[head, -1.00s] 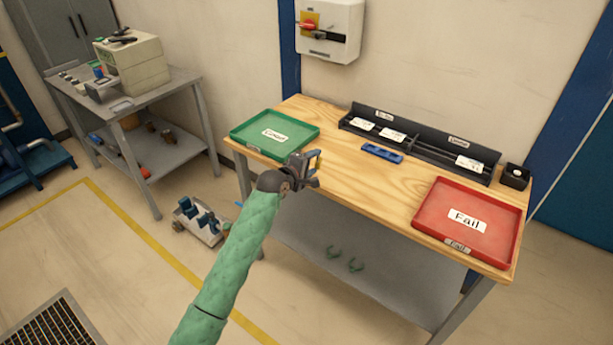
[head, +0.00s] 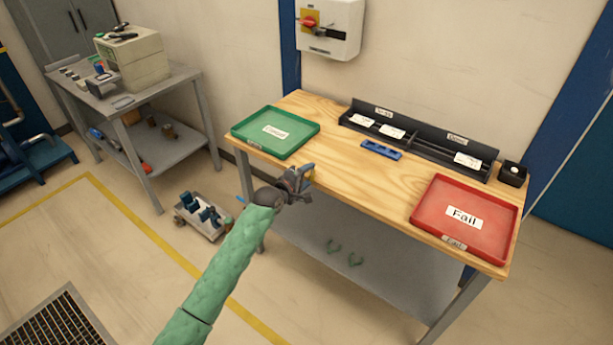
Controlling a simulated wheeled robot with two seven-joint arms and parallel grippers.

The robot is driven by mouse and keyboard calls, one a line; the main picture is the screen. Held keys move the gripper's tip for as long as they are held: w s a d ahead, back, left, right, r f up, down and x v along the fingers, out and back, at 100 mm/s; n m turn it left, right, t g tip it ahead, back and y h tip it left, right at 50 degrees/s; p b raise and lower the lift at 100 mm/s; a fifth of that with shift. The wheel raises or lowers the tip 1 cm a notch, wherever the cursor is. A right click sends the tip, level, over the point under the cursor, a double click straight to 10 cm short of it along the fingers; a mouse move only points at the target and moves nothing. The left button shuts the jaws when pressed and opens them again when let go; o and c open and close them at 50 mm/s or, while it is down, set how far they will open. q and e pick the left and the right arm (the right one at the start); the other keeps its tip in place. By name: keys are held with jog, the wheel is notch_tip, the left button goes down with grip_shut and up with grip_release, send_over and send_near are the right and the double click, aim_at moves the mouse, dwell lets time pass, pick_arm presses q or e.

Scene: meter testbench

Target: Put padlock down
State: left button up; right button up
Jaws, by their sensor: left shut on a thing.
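My left gripper (head: 297,184) is in the head view at the front edge of the wooden bench (head: 345,180), just below and right of the green tray. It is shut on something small. My right gripper is not in view.
A green tray (head: 297,146) is at the bench's left, a red Fail tray (head: 490,250) at its right. A blue object (head: 381,150) lies before the black organizer (head: 425,161). The bench's middle is clear.

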pick_arm(q)
jog(key=o, duration=1)
jog(key=shift+o, duration=0.2)
jog(key=shift+s+a, duration=0.1)
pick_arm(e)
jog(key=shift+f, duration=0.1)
pick_arm(q)
jog(key=b+v, duration=0.3)
jog(key=v, duration=0.8)
jog(key=shift+s+a+r, duration=0.15)
jog(key=shift+s, duration=0.15)
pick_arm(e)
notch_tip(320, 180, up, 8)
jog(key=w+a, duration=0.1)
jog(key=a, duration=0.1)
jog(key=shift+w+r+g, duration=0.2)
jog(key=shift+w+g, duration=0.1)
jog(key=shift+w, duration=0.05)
